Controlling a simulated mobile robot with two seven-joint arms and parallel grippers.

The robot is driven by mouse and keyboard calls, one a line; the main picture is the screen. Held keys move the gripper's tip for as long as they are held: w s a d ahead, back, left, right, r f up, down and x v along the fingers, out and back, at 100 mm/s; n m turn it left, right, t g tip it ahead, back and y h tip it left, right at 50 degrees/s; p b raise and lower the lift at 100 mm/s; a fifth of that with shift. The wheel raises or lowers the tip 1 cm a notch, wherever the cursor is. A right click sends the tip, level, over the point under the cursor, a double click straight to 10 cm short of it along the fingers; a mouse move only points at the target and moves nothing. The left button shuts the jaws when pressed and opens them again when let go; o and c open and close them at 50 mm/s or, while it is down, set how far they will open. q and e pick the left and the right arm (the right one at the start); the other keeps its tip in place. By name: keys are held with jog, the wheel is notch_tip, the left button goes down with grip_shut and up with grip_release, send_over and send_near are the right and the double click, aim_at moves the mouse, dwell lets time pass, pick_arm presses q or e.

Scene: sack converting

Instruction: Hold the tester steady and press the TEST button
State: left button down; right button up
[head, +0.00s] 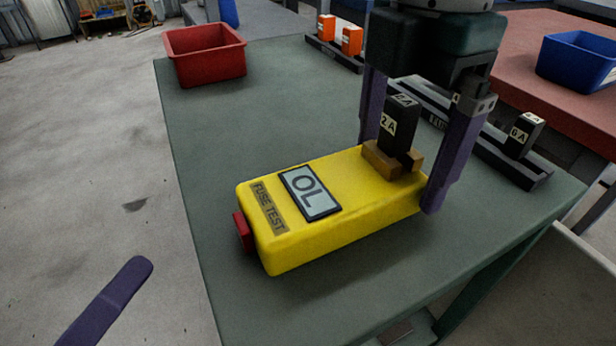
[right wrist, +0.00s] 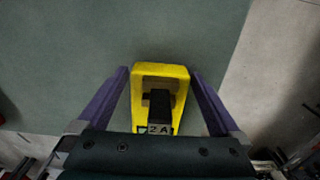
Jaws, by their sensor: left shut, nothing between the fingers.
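The yellow fuse tester (head: 345,235) lies on the green-grey table, its display reading OL beside a FUSE TEST label. A red button (head: 242,232) sticks out of its left end. A black 2A fuse (head: 397,130) stands upright in the brown holder on its right end; it also shows in the right wrist view (right wrist: 159,108). My right gripper (head: 405,175) straddles that end from above, its purple fingers shut against the tester's two long sides. My left gripper (head: 138,270) is shut and empty at the lower left, off the table's edge, apart from the button.
A red bin (head: 205,55) stands at the table's far left corner. Behind the tester are a rack with orange fuses (head: 340,38) and a dark rack with a 6A fuse (head: 523,135). A blue bin (head: 580,62) sits on another table. The table left of the tester is clear.

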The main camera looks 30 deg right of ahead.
notch_tip(320, 180, up, 11)
jog(key=shift+r, duration=0.55)
